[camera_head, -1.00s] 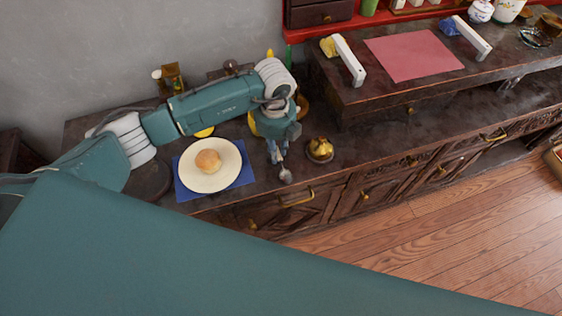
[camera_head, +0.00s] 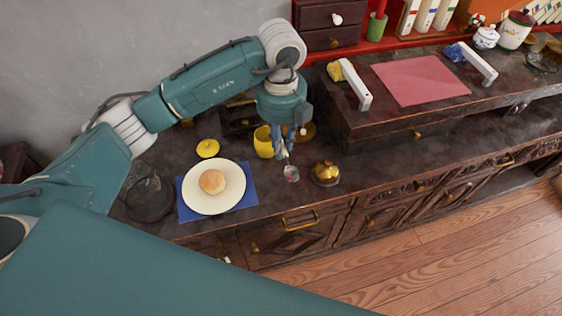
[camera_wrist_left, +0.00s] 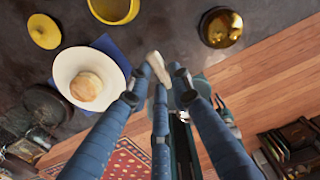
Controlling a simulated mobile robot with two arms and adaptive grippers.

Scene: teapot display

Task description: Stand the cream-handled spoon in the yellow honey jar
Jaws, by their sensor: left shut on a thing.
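My left gripper (camera_head: 287,150) is shut on the cream-handled spoon, whose metal bowl (camera_head: 291,173) hangs below the fingers in the head view. The spoon's cream handle (camera_wrist_left: 157,66) shows between the fingers (camera_wrist_left: 160,85) in the left wrist view. The spoon is above the dark counter, just right of the yellow honey jar (camera_head: 263,142) and apart from it. The jar is open and partly behind the gripper; it also shows at the top of the left wrist view (camera_wrist_left: 113,9). Its yellow lid (camera_head: 208,148) lies to its left. My right gripper is not in view.
A cream plate (camera_head: 203,203) with a bun (camera_head: 212,181) sits on a blue mat (camera_head: 246,199) at left. A gold bell-like thing (camera_head: 326,173) stands right of the spoon. A raised shelf (camera_head: 378,121) with a pink cloth (camera_head: 421,80) borders the right.

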